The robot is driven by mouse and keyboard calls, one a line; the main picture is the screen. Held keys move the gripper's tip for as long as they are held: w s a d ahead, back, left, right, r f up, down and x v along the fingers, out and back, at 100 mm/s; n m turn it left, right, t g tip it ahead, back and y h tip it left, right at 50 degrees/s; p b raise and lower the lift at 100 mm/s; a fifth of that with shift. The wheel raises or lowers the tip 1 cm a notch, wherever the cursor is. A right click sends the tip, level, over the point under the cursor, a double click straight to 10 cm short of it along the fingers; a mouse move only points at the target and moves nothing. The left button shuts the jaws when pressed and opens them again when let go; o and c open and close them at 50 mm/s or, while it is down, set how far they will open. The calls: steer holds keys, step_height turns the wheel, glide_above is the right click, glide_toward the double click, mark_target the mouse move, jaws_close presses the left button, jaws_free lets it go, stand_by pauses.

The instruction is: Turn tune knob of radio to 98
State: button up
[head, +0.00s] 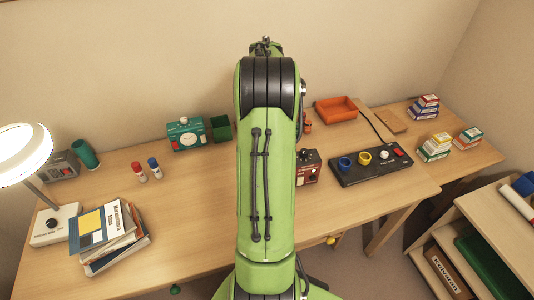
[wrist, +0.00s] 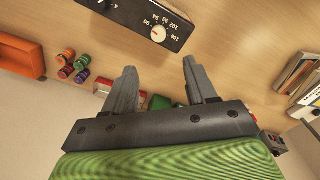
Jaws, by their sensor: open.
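In the wrist view, a black radio panel (wrist: 130,15) crosses the top edge. Its white round tune knob (wrist: 158,34) has a small red mark and sits beside a printed scale running from 90 past 98 to 106. The mark appears close to the 90 end, but it is too small to read surely. My gripper (wrist: 158,64) is open and empty. Its two grey fingers are spread below the knob in the picture and apart from it. In the head view my arm hides the gripper. A small dark red box with knobs (head: 308,168), partly behind my arm, may be the radio.
A black panel with blue and yellow rings (head: 352,174) lies right of my arm. An orange tray (head: 336,112) stands behind it. A teal device (head: 186,136), a green bin (head: 221,130), a lamp (head: 55,225) and books (head: 104,232) are left. Desk between books and arm is clear.

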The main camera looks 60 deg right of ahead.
steer(key=f, duration=0.4)
steer(key=f+b, duration=0.1)
steer(key=f, duration=0.3)
steer(key=f+b, duration=0.1)
steer(key=f, duration=0.4)
steer(key=shift+s+d, duration=0.15)
steer(key=shift+d, duration=0.2)
steer(key=shift+r, duration=0.1)
jaws_close()
